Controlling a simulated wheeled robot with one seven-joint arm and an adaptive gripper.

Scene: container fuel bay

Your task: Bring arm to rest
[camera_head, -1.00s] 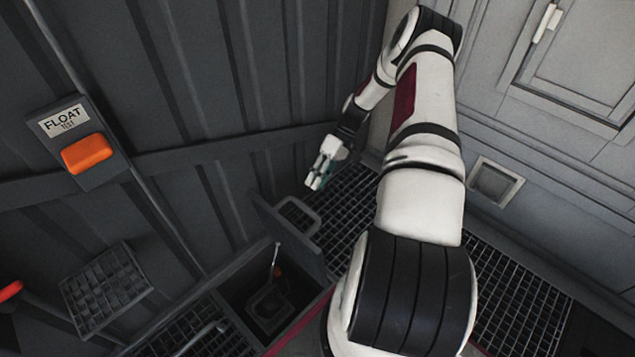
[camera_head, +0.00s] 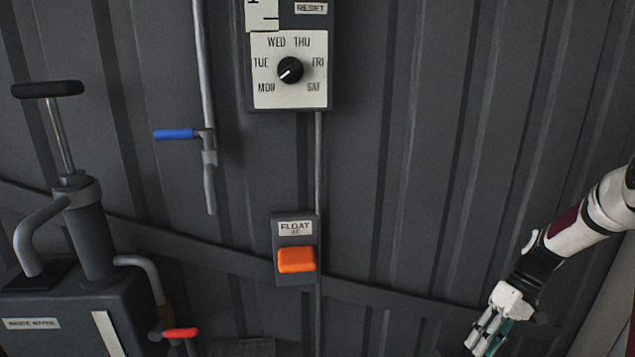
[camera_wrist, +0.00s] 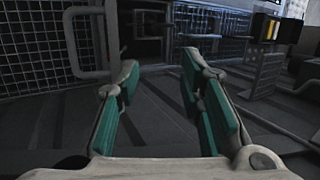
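My gripper (camera_head: 487,340) is at the lower right of the head view, on the end of my white arm, pointing down and to the left. It is clear of the dark ribbed wall's fittings. In the wrist view my gripper (camera_wrist: 160,95) shows two fingers with teal pads, well apart, with nothing between them. Beyond the fingers is a dark grey ribbed surface.
On the wall are an orange float test button (camera_head: 296,260), a weekday dial (camera_head: 290,70) and a pipe valve with a blue handle (camera_head: 176,134). A pump unit (camera_head: 90,230) with a red-handled tap (camera_head: 180,333) stands at left. The wrist view shows grating (camera_wrist: 35,50) at upper left.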

